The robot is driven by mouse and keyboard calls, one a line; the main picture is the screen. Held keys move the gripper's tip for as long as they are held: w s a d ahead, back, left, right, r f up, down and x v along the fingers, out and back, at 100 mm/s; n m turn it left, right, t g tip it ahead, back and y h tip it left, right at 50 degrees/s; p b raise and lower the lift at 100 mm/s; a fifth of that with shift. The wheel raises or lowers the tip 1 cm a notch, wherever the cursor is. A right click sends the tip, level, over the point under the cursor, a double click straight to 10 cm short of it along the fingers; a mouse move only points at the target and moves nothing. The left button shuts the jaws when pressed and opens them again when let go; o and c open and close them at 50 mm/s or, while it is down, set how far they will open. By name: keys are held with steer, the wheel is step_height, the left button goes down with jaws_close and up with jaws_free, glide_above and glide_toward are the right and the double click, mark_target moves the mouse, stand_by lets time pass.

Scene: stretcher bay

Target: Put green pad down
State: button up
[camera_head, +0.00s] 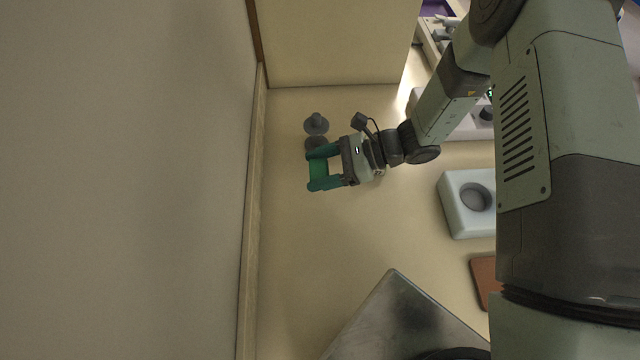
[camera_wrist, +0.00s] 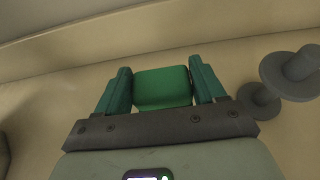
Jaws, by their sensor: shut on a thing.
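The green pad (camera_wrist: 163,87) is a small rounded block between the two teal fingers of my gripper (camera_wrist: 163,90) in the wrist view. My gripper is shut on it, with a finger against each side. In the head view the green pad (camera_head: 318,169) shows between the fingertips of my gripper (camera_head: 316,169), over the beige surface near the left wall. I cannot tell whether the pad touches the surface below.
A pale block with a round recess (camera_head: 454,213) and a brown pad (camera_head: 482,275) lie to the right.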

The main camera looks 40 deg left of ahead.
steer(key=shift+f, duration=3)
steer(key=shift+f, duration=0.1)
steer(key=o, duration=1)
steer(key=shift+w+d+r, duration=0.15)
steer(key=shift+w+r, duration=0.05)
steer(key=v, duration=1.1)
steer(key=shift+w+d+r, duration=0.15)
steer(key=shift+d, duration=0.05)
steer(key=shift+r, duration=0.1)
